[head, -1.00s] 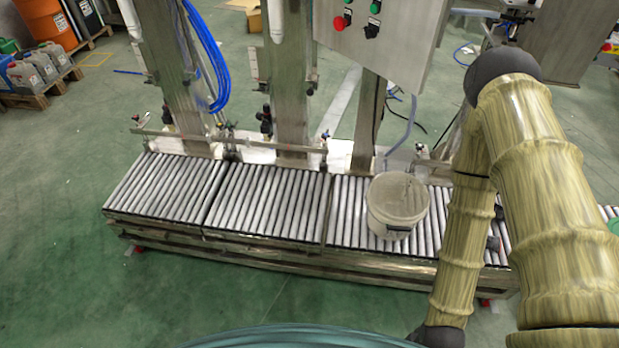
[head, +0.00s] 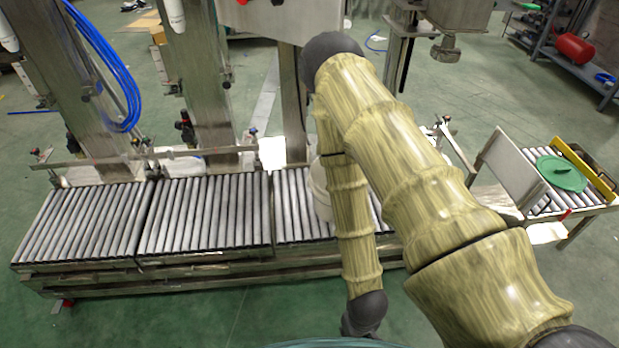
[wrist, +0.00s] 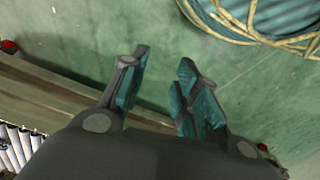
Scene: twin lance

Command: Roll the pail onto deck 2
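The white pail (head: 321,190) stands on the right-hand section of the roller conveyor, mostly hidden behind my arm in the head view. The conveyor's roller decks show as a left section (head: 82,222), a middle section (head: 205,212) and a right section (head: 290,215). I can read no deck numbers. The left and middle sections are empty. My gripper (wrist: 163,62) is open and empty in the wrist view, over green floor beside the conveyor's side rail. In the head view I cannot make out its fingers. The pail is not seen in the wrist view.
Steel posts (head: 205,90) and a horizontal rail (head: 150,156) stand along the conveyor's back edge. At the right is a separate small roller table (head: 585,196) with a green lid (head: 561,173) on it.

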